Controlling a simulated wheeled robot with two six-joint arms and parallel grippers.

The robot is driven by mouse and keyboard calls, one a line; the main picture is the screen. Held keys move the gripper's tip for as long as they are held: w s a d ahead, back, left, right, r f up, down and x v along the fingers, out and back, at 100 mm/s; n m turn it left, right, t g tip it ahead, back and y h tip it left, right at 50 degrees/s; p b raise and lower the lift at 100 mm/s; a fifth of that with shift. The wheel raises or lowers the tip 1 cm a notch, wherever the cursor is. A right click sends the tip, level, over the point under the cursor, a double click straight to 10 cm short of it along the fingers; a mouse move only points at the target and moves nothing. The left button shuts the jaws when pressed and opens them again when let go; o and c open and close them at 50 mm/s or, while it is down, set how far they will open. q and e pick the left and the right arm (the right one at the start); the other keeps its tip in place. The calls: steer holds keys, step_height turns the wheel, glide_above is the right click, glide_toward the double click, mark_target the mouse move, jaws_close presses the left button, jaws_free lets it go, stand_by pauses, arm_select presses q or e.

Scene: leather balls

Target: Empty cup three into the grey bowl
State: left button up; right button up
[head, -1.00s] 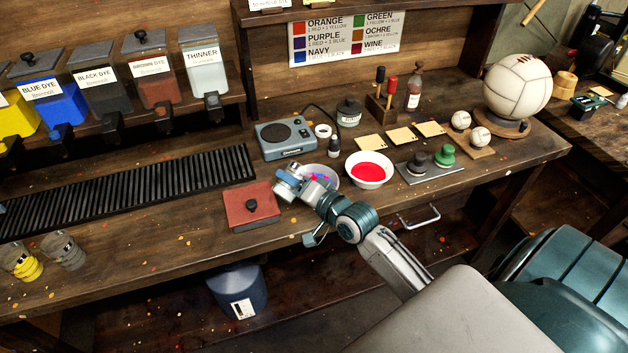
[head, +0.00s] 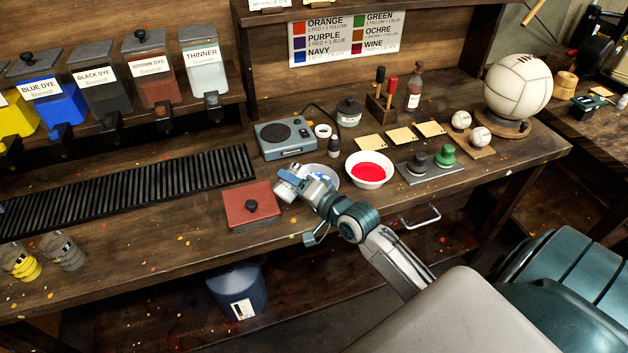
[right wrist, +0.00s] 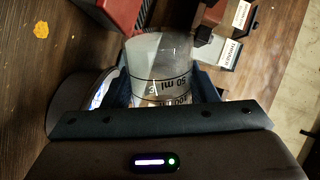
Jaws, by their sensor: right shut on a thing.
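My right gripper (head: 290,187) is shut on a clear measuring cup (right wrist: 160,70) with black markings, including "50 ml", in the right wrist view. The cup looks tilted, and whitish at one side; I cannot tell whether liquid is left in it. In the head view the gripper is at the left side of a pale grey bowl (head: 333,169). My gripper and wrist hide much of this bowl; a little blue shows by it. My left gripper is not in view.
A white bowl of red liquid (head: 369,171) stands just right of the grey bowl. A red lidded box (head: 250,207) lies left of my gripper. A scale (head: 285,138) stands behind. Two cups (head: 62,252) stand at the far left, one with yellow.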

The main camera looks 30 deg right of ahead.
steer(key=shift+f, duration=0.1)
steer(key=shift+w+d+r+m+p, duration=0.15)
steer(key=shift+d+r+m+p, duration=0.1)
steer(key=shift+d+m+p, duration=0.25)
steer(key=shift+w+d+r+m+p, duration=0.2)
steer(key=shift+d+m+p, duration=0.2)
steer(key=shift+p, duration=0.15)
stand_by(1.0)
steer(key=shift+d+r+m+y+p, duration=0.2)
steer(key=shift+r+m+y+p, duration=0.1)
steer(key=shift+m+p, duration=0.5)
stand_by(1.0)
steer(key=shift+d+f+m+g, duration=0.1)
steer(key=shift+f+m+g, duration=0.1)
steer(key=shift+m+g, duration=0.1)
stand_by(0.4)
